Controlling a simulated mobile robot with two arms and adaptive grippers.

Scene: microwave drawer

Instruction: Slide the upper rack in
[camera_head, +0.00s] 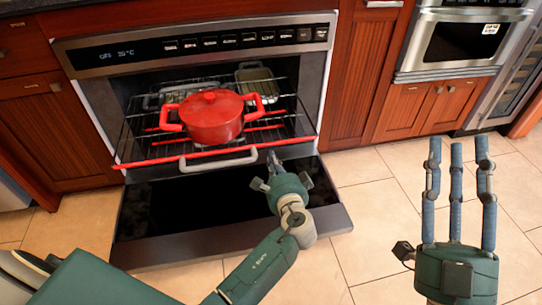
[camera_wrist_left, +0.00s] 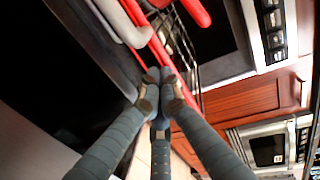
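The upper rack (camera_head: 142,150) is a dark wire rack partly out of the open oven, with a red front bar (camera_head: 165,160) that also shows in the left wrist view (camera_wrist_left: 176,68). A pale handle (camera_head: 218,161) is at its front, also in the left wrist view (camera_wrist_left: 122,22). A red lidded pot (camera_head: 211,117) stands on the rack. My left gripper (camera_head: 272,158) is at the right part of the front bar. Its fingertips are together in the left wrist view (camera_wrist_left: 160,76), overlapping the bar; contact cannot be told. My right gripper (camera_head: 457,146) is open and empty, away from the oven.
The oven door (camera_head: 165,245) is folded down below the rack, under my left arm. A second dark pan (camera_head: 256,82) shows deeper in the oven. Wooden cabinets (camera_head: 60,135) flank the oven. Tiled floor (camera_head: 370,200) is clear to the right.

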